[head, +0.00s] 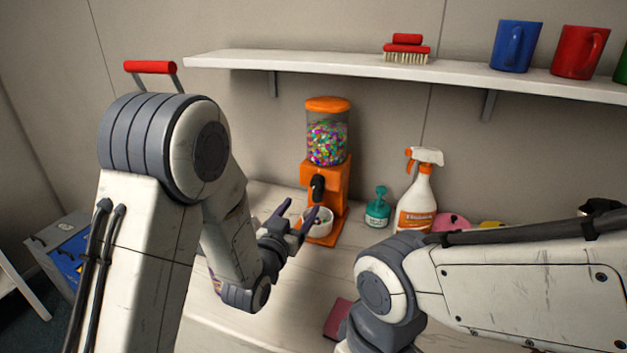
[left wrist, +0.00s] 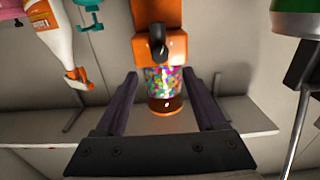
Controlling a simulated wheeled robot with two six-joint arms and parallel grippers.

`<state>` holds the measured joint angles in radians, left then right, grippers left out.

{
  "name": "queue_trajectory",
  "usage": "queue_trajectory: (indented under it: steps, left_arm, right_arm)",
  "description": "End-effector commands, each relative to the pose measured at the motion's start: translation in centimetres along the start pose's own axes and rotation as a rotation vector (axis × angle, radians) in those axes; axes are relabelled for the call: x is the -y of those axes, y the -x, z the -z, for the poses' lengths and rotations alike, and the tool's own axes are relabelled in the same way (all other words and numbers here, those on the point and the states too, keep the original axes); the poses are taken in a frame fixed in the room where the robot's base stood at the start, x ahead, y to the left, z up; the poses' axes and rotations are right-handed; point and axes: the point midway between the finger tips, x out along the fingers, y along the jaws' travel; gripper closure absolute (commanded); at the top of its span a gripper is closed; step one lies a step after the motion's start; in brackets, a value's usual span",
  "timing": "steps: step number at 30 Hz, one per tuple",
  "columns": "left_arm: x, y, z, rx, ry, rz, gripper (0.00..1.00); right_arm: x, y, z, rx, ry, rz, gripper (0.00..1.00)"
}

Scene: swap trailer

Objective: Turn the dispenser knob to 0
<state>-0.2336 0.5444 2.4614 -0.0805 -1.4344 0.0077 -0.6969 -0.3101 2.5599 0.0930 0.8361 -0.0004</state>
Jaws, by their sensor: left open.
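The orange candy dispenser (head: 327,170) stands on the counter against the back wall, its clear jar full of coloured candies. Its black knob (head: 317,187) is on the front, above a white bowl (head: 318,224). My left gripper (head: 293,218) is open and empty, in front of the dispenser's lower part. In the left wrist view the picture is upside down; the knob (left wrist: 157,42) shows beyond and between the open fingers (left wrist: 166,95), apart from them. I cannot read any number by the knob. My right arm shows at the lower right; its gripper is out of view.
A teal pump bottle (head: 378,207) and a white spray bottle (head: 416,195) stand right of the dispenser. A shelf (head: 340,66) above holds a red brush (head: 407,49), a blue mug (head: 516,46) and a red mug (head: 579,52). A dark red item (head: 338,318) lies on the counter.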

Motion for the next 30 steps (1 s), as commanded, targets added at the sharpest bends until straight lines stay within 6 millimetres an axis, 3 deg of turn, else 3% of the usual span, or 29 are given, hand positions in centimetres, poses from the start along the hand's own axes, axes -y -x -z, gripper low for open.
queue_trajectory:
  steps: [9,15,27,28,30]
  left_arm:
    - [0.0,-5.9,0.2,-0.001,0.002,-0.001,0.28]
    - [0.0,-8.5,0.1,-0.002,0.002,-0.001,0.28]
    - [0.0,-9.4,0.0,-0.001,0.003,-0.001,0.28]
    - [0.0,-9.4,0.0,-0.001,0.003,-0.001,0.32]
    - [0.0,-9.4,0.0,-0.001,0.003,-0.001,0.59]
  right_arm:
    - [0.1,1.8,0.1,0.000,0.000,0.000,0.27]
    - [0.2,2.4,0.1,0.000,0.000,0.000,0.27]
    - [0.2,2.5,0.1,0.000,0.000,0.000,0.27]
    - [0.2,2.5,0.1,0.000,0.000,0.000,0.27]
    - [0.2,2.5,0.1,0.000,0.000,0.000,0.27]
